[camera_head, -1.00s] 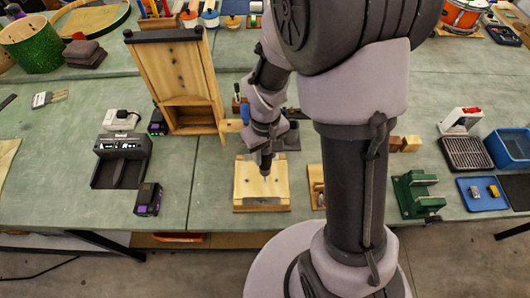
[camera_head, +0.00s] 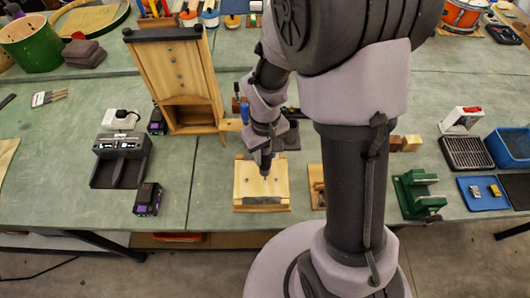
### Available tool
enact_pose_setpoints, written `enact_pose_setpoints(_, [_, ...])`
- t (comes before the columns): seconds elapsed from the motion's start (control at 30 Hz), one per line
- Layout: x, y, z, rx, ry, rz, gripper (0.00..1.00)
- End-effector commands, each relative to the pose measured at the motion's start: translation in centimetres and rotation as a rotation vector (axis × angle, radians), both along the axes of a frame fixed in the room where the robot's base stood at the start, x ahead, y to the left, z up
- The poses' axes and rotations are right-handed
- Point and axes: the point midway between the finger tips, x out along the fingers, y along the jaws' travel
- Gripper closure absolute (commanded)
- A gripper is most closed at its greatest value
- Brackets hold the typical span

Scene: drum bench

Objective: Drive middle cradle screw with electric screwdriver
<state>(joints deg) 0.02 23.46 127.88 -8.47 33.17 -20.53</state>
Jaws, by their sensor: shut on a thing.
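The wooden cradle block (camera_head: 247,196) lies on the near bench, with a grey strip along its front edge and small dark screw points on its top. My gripper (camera_head: 265,152) is over the middle of the block, pointing down. It is shut on the dark electric screwdriver (camera_head: 266,167), whose thin tip reaches down to the block's top between the outer screw points. Whether the tip touches the middle screw is too small to tell. My arm hides part of the space right of the block.
A tall wooden cabinet-like stand (camera_head: 180,75) rises behind left. A dark charger (camera_head: 121,160) and a battery (camera_head: 147,198) lie left. A small wooden holder (camera_head: 317,185), a green fixture (camera_head: 416,193) and a blue bin (camera_head: 510,147) are right. Bench between battery and block is clear.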

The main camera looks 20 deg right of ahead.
Motion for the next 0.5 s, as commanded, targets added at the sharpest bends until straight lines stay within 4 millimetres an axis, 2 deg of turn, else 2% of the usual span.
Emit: enact_pose_setpoints(0.5, [-0.02, 0.0, -0.44, 0.0, 0.001, 0.0, 1.0])
